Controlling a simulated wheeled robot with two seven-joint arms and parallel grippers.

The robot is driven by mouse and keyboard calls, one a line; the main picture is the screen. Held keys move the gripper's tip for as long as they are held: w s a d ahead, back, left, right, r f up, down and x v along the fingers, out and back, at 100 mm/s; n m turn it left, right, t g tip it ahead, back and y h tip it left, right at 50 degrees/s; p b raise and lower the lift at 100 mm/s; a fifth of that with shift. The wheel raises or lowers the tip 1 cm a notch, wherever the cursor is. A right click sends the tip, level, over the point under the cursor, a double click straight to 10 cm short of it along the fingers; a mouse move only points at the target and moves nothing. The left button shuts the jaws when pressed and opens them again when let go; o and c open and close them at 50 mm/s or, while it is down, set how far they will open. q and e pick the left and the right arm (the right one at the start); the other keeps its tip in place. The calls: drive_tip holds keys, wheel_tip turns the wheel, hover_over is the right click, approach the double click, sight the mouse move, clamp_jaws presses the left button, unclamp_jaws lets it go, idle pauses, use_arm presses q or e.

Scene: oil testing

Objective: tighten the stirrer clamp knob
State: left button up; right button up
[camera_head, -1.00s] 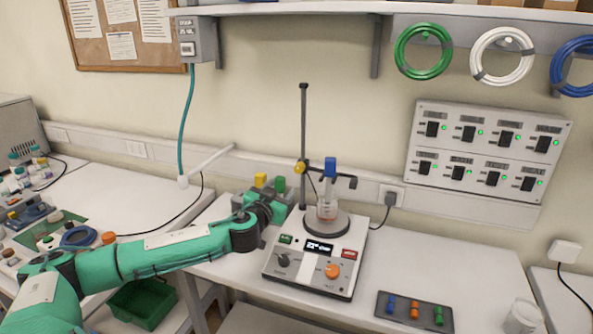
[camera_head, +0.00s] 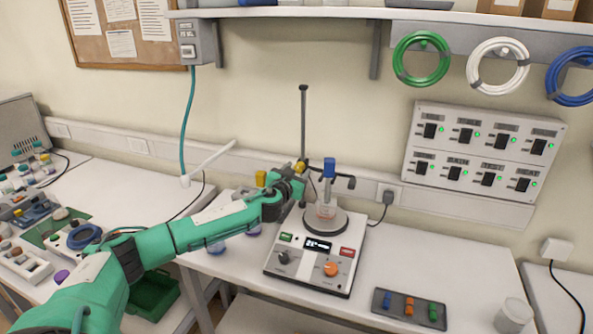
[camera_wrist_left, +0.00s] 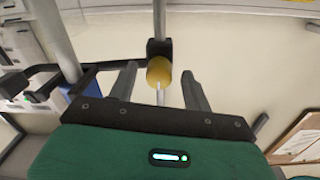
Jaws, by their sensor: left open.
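The yellow clamp knob (camera_wrist_left: 159,71) sits on a black clamp block (camera_wrist_left: 159,47) on the vertical stand rod (camera_head: 303,115). In the wrist view the knob lies between the two fingers of my left gripper (camera_wrist_left: 158,84), with gaps on both sides. The left gripper is open around it. In the head view the left gripper (camera_head: 300,178) is close at the rod, just below the yellow knob (camera_head: 300,167). The blue-topped stirrer (camera_head: 329,168) hangs over a beaker (camera_head: 326,211) on the hotplate (camera_head: 312,257). My right gripper is not in view.
A small tray with blue, orange and green pieces (camera_head: 409,309) lies at the front right, near a white cup (camera_head: 513,315). A switch panel (camera_head: 482,155) is on the wall. The table right of the hotplate is mostly clear.

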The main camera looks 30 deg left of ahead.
use_arm(q)
drive_tip(key=c, duration=1)
drive_tip(key=shift+m, duration=0.3)
drive_tip(key=m, duration=0.2)
drive_tip(key=shift+m, duration=0.4)
drive_tip(key=m, duration=0.4)
drive_tip(key=shift+m+p, duration=0.3)
drive_tip(key=shift+p, duration=0.05)
drive_tip(key=m+p, duration=0.1)
drive_tip(key=m, duration=0.4)
drive_tip(key=shift+d+p, duration=0.1)
drive_tip(key=shift+p, duration=0.2)
drive_tip(key=m+p, duration=0.1)
drive_tip(key=m, duration=0.3)
drive_tip(key=shift+m, duration=0.4)
